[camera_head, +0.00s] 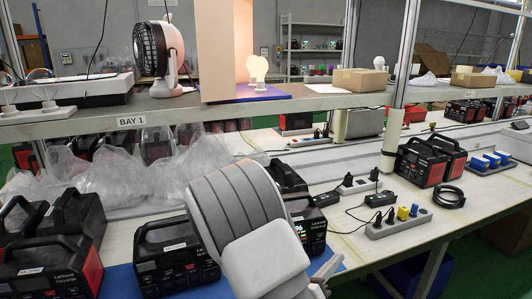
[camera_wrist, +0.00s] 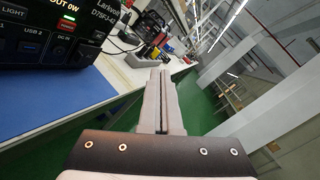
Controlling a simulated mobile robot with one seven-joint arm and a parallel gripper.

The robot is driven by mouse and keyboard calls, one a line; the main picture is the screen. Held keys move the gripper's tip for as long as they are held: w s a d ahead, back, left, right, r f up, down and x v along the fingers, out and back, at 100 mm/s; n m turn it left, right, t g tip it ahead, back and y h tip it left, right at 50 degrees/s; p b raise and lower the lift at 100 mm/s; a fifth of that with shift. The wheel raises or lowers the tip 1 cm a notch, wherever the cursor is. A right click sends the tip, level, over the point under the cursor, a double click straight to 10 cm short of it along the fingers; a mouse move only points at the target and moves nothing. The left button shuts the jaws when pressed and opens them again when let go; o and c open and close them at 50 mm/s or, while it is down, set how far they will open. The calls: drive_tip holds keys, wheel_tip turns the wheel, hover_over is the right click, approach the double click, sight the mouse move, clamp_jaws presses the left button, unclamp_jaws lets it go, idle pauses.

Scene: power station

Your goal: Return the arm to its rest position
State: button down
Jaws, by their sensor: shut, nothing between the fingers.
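My gripper (camera_wrist: 161,100) is shut with nothing between its fingers in the wrist view. Its fingers point past the front edge of the workbench, with green floor below and to the right. In the head view my grey and white arm rises from the bottom middle in front of the bench, and part of the hand (camera_head: 325,272) shows at its right. The fingertips are not clear there. A black power station (camera_wrist: 50,40) stands close at upper left in the wrist view, apart from the fingers.
Several black and red power stations (camera_head: 172,258) stand on the bench near my arm. A grey power strip (camera_head: 398,222) with yellow and blue plugs and a coiled black cable (camera_head: 448,196) lie to the right. A shelf (camera_head: 200,107) with a fan (camera_head: 158,50) and lit bulb (camera_head: 257,70) runs above.

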drive_tip(key=s+d+r+m+g+y, duration=0.3)
drive_tip(key=s+m+g, duration=0.4)
drive_tip(key=s+m, duration=0.4)
drive_tip(key=s+d+r+m+g+y, duration=0.2)
drive_tip(key=s+d+r+m+g, duration=0.35)
drive_tip(key=m, duration=0.75)
drive_tip(key=s+a+r+m+t+y, duration=0.3)
drive_tip(key=a+m+y, duration=0.1)
drive_tip(key=a+m, duration=0.15)
drive_tip(key=s+a+r+m+t+y, duration=0.2)
drive_tip(key=a+r+m+y, duration=0.25)
drive_tip(key=a, duration=0.25)
wheel_tip(320, 180, up, 12)
drive_tip(key=p, duration=1.3)
drive_tip(key=shift+s+d+r+p, duration=0.15)
drive_tip(key=shift+d+r+p, duration=0.1)
drive_tip(key=shift+p, duration=0.15)
drive_tip(key=shift+f, duration=0.15)
